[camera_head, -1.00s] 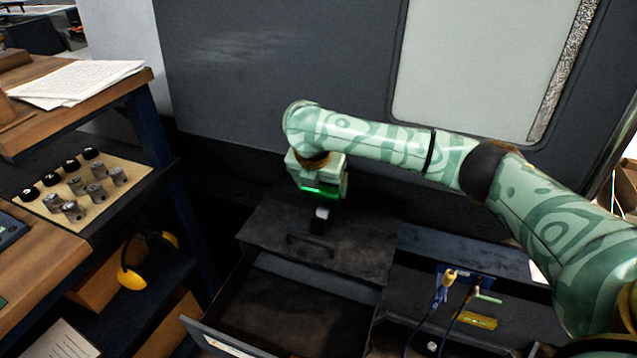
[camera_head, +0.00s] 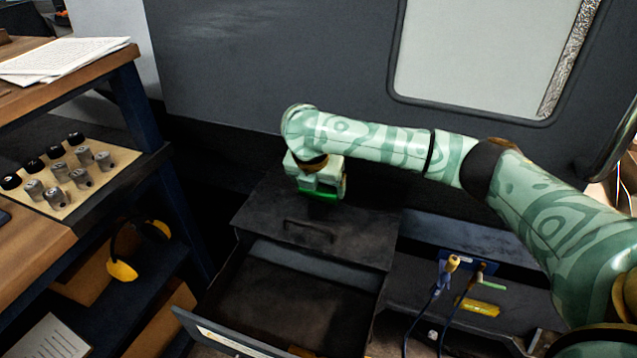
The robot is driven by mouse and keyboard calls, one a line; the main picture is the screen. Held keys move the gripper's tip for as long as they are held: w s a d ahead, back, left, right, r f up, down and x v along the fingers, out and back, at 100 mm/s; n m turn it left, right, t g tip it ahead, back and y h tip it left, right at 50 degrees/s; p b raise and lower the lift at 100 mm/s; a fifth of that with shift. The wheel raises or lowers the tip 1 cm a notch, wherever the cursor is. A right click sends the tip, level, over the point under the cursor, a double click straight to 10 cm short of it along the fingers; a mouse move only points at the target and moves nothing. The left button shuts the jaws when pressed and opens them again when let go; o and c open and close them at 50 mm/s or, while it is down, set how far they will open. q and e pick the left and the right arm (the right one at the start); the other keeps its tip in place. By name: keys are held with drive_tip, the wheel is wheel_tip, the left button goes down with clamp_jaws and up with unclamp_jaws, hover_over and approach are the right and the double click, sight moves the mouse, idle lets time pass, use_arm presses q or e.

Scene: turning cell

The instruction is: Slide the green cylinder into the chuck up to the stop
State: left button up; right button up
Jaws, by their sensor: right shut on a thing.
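My right gripper (camera_head: 318,196) points down at the back edge of the dark drawer cabinet (camera_head: 345,243). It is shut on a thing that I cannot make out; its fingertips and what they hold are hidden. A bright green band shows at the gripper's lower edge; I cannot tell whether it is part of the gripper or the green cylinder. No chuck or stop can be seen. My left gripper is not in view.
A large grey machine front with a window (camera_head: 480,50) stands behind. The cabinet's drawer (camera_head: 280,300) is open. At left, a shelf unit bears papers (camera_head: 62,58), a tan board (camera_head: 68,205) with several metal cylinders, and yellow ear defenders (camera_head: 122,270). Cables hang at right.

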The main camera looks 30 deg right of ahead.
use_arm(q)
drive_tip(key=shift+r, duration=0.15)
use_arm(e)
drive_tip(key=shift+f, duration=0.1)
drive_tip(key=o, duration=1.1)
drive_tip(key=shift+c, duration=0.2)
use_arm(q)
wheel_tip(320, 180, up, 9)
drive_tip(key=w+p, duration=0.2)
drive_tip(key=p, duration=0.7)
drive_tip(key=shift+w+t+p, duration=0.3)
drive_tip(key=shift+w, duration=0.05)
use_arm(e)
drive_tip(key=v, duration=1.6)
drive_tip(key=shift+s+a, duration=0.1)
